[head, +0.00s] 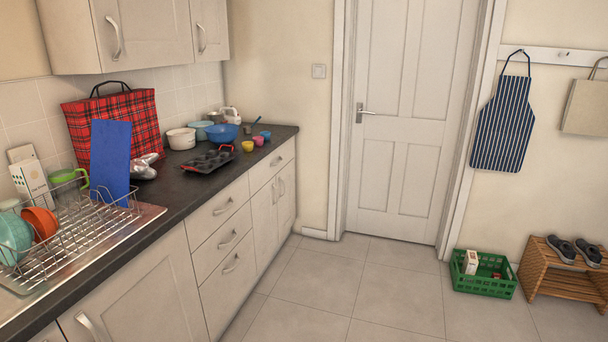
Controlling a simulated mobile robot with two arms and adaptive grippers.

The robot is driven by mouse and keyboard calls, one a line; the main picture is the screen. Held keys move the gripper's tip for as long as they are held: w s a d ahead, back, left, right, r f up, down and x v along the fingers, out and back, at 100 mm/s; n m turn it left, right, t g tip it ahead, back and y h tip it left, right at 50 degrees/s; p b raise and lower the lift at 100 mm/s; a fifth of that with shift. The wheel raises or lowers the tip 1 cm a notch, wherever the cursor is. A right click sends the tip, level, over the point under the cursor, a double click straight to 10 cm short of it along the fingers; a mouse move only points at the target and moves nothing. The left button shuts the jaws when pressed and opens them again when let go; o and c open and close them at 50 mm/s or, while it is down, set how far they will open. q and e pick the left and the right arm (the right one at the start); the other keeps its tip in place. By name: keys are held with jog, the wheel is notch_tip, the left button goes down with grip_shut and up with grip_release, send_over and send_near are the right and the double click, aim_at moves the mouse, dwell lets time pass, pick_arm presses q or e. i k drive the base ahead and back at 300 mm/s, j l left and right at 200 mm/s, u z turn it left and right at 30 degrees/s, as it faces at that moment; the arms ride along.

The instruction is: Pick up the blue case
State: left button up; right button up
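I see nothing that is clearly a blue case. A flat blue rectangular panel (110,162) stands upright at the back end of the wire dish rack (75,245) on the left counter; I cannot tell whether it is a case or a board. A blue bowl (222,132) sits farther along the counter. Neither of my grippers is in the head view.
A red tartan bag (113,125), a muffin tin (208,160), pots and small coloured cups share the dark counter (172,195). A green crate (484,275) and a wooden shoe rack (562,278) stand at right. The tiled floor (350,290) between is clear; the door (410,110) is shut.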

aim_at(266, 136)
jog(key=i+u, duration=0.1)
jog(key=i, duration=0.45)
jog(key=i+l+u, duration=0.1)
jog(key=i, duration=0.45)
jog(key=i+l+u, duration=0.1)
jog(key=i, duration=0.4)
jog(key=i+l+u, duration=0.1)
jog(key=i, duration=0.45)
jog(key=l, duration=0.1)
